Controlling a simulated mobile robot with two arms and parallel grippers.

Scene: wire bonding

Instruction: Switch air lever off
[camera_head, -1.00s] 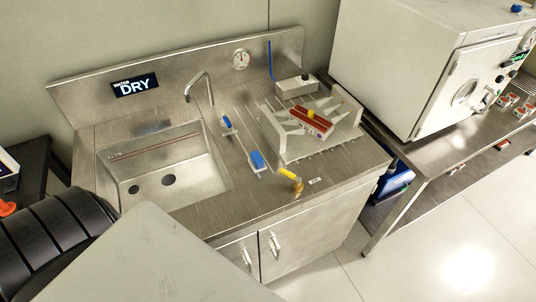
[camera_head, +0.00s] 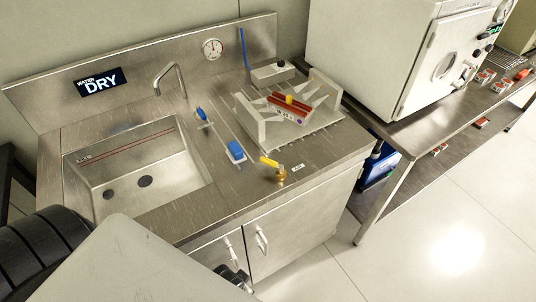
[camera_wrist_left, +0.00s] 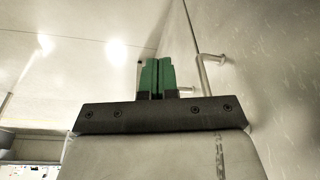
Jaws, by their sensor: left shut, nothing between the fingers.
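The air lever is a yellow handle (camera_head: 269,162) on a brass valve (camera_head: 281,176) at the front edge of the steel counter, beside a small label. It stands upright and nothing touches it. My left gripper shows in the left wrist view, with its green fingers (camera_wrist_left: 158,75) together and nothing between them. It is low in front of the cabinet, beside the door handles (camera_wrist_left: 206,75). In the head view only a dark part near the cabinet front shows, and its fingertips cannot be made out. My right gripper is not in view.
A sink (camera_head: 140,180) with a faucet (camera_head: 172,80) is on the left. A white fixture (camera_head: 325,92) holds a red piece. A white oven (camera_head: 400,50) stands on a side table at right. The floor in front is clear.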

